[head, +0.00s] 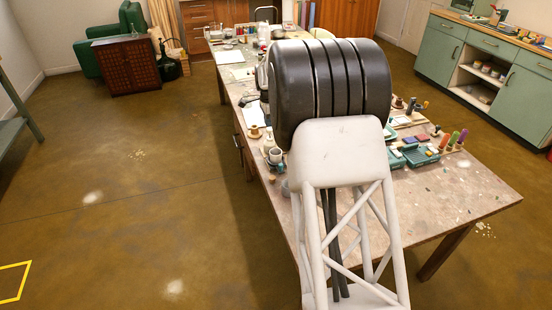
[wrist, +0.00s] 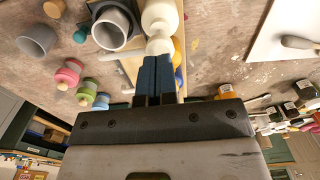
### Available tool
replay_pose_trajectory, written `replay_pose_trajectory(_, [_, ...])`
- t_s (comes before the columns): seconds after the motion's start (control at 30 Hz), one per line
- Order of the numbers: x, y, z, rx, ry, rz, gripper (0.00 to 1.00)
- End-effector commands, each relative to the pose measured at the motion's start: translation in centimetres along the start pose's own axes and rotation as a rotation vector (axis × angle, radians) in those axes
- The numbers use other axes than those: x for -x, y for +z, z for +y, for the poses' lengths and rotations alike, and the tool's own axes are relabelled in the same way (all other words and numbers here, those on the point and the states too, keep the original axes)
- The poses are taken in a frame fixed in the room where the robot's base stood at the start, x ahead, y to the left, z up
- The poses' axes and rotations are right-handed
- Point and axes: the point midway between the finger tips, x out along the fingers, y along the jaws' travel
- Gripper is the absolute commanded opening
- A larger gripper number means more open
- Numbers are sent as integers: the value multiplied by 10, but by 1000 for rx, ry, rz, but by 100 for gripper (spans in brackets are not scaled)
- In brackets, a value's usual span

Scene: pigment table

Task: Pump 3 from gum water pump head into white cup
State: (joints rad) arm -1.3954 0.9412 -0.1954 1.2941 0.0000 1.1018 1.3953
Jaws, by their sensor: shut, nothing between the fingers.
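In the wrist view a white bottle (wrist: 161,14), likely the gum water bottle, stands just beyond my gripper (wrist: 161,62). Its pale pump head (wrist: 158,45) is right at the fingertips. The blue-tipped fingers are together with nothing between them. They overlap the pump head's near edge; I cannot tell if they touch it. In the head view a small pale cup (head: 275,155) shows left of my arm. My gripper is hidden behind my arm there.
Several dark jars (wrist: 270,118) and a white board (wrist: 285,35) are at the right. The head view shows the long table (head: 470,195) with clear space at its near right.

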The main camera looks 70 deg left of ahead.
Motion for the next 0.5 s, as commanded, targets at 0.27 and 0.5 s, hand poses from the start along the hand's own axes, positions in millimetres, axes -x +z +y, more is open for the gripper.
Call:
replay_pose_trajectory(0.27, [-6,0,0,0,0,0,0])
replay_pose_trajectory(0.5, [-12,0,0,0,0,0,0])
